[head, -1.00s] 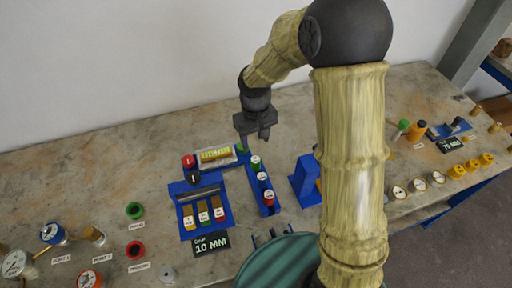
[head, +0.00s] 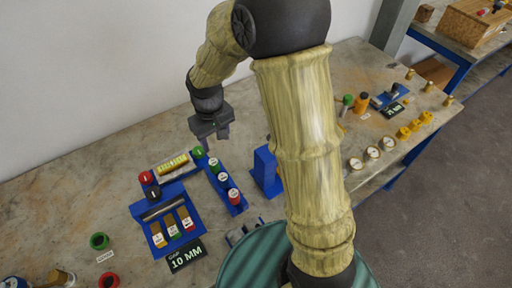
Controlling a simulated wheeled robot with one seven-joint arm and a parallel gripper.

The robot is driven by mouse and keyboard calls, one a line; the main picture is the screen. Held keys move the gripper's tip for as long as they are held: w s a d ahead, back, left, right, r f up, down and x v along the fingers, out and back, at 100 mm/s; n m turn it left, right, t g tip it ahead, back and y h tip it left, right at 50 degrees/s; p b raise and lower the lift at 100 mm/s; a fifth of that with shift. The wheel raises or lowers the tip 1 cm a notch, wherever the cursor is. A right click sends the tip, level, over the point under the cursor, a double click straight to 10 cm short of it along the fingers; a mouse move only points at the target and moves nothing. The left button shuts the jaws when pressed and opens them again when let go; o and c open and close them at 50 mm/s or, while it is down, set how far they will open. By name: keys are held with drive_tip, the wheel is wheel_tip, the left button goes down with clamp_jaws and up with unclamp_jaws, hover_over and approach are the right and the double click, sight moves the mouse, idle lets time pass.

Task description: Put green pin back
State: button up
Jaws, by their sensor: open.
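A blue rack (head: 236,209) on the bench holds a row of small capped pins with pale labels. The pin with a green cap (head: 213,163) stands at its far end, with dark-capped pins and a red-capped pin (head: 234,195) nearer. Another green piece (head: 198,152) sits just behind and left of the row; I cannot tell whether it is a pin. My gripper (head: 212,140) is open, pointing down above the far end of the rack, apart from the pins. No pin shows between its fingers.
A blue gauge block station (head: 140,208) with a "10 MM" sign (head: 186,255) is left of the rack. A blue upright block (head: 266,171) stands to the right. Dial gauges (head: 372,152) are beyond my arm.

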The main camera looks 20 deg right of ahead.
drive_tip(key=s+d+r+m+t, duration=0.2)
drive_tip(key=s+d+r+m, duration=0.1)
drive_tip(key=s+d, duration=0.8)
drive_tip(key=shift+s+d+r+m, duration=0.2)
drive_tip(key=shift+s+d+m, duration=0.15)
drive_tip(key=shift+m, duration=0.35)
